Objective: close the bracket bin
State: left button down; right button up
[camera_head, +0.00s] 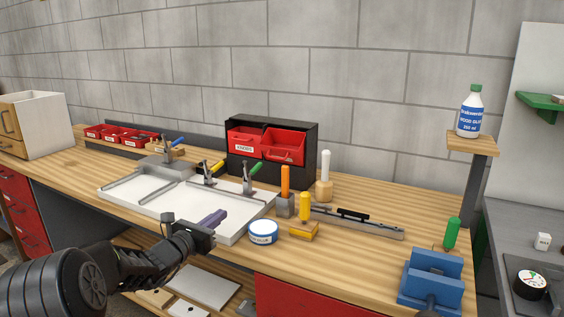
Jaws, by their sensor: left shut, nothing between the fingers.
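A black cabinet (315,139) stands at the back of the workbench, against the block wall, with two red bins in it. The left bin (245,141) has a label that reads KNOBS and sits upright in its slot. The right bin (284,147) is tipped forward with its top open; its label is too small to read, and I take it to be the bracket bin. My left gripper (203,229) is shut and empty at the front edge of the white tray, well in front of the cabinet. My right gripper is not in view.
The white tray (150,204) with upright toggle clamps lies between my left gripper and the cabinet. A blue-white tin (263,232), an orange-handled tool (285,181), a mallet (325,170) and a blue vise (432,280) stand to the right.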

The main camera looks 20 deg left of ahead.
aim_at(277, 146)
jog(key=i, duration=0.65)
jog(key=i+j+z, duration=0.1)
jog(key=i+j, duration=0.1)
jog(key=i, duration=0.1)
